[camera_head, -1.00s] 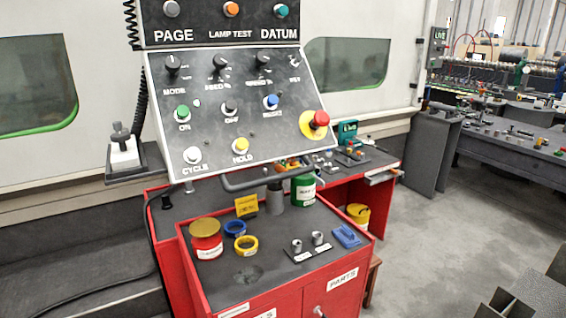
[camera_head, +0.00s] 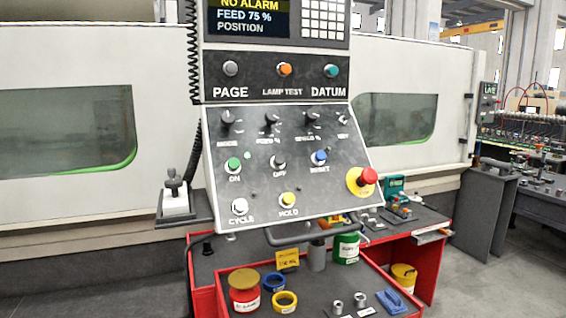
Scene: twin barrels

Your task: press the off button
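The off button (camera_head: 279,162) is a dark round knob on the sloping lower face of the grey control panel (camera_head: 330,205), with the label OFF under it. The green ON button (camera_head: 233,164) sits to its left and the blue RESET button (camera_head: 319,157) to its right. Below are the white CYCLE button (camera_head: 239,206) and the yellow HOLD button (camera_head: 288,200). A red mushroom button (camera_head: 366,177) on a yellow ring is at the panel's right edge. Nothing covers the off button. Neither of my grippers shows in the head view.
A red cart (camera_head: 222,290) below the panel carries a red tin (camera_head: 244,294), blue and yellow rings, metal parts and a blue tool (camera_head: 391,301). A handle bar (camera_head: 300,237) runs under the panel. A joystick box (camera_head: 176,203) stands at its left. Grey benches are at the right.

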